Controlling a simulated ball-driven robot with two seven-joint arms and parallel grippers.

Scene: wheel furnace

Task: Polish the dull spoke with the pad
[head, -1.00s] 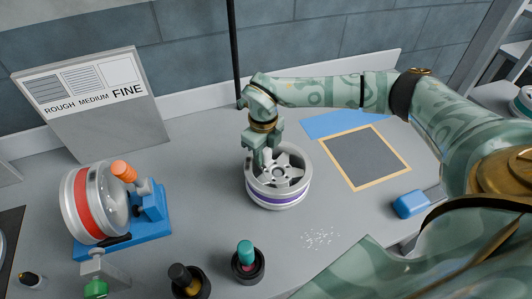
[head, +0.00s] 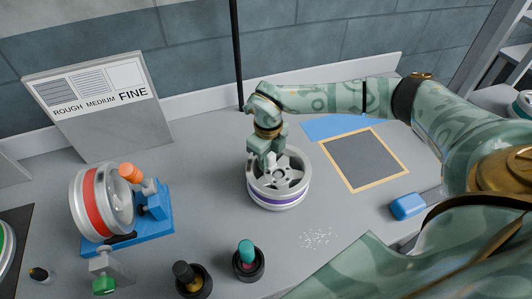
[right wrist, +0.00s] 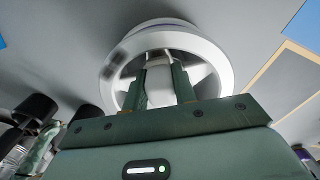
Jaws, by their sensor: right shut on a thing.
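A pale metal wheel with a purple band (head: 279,195) lies flat on the grey table, spokes facing up. My right gripper (head: 264,165) reaches down to its left rear part. In the right wrist view its fingers (right wrist: 160,85) are inside the rim (right wrist: 215,60), shut on a pale piece that looks like a spoke of this wheel. The fingers cover part of it, and I cannot tell whether it is dull. A dark speckled patch (right wrist: 116,64) shows on the rim's left. A blue rounded block (head: 408,206), probably the pad, lies at the right. My left gripper is out of view.
A red-banded wheel (head: 93,202) stands in a blue fixture (head: 160,215) at the left. Black holders (head: 248,264) stand at the front. A dark framed mat (head: 365,160) lies at the right. White crumbs (head: 318,238) lie before the wheel. A finish board (head: 110,125) leans behind.

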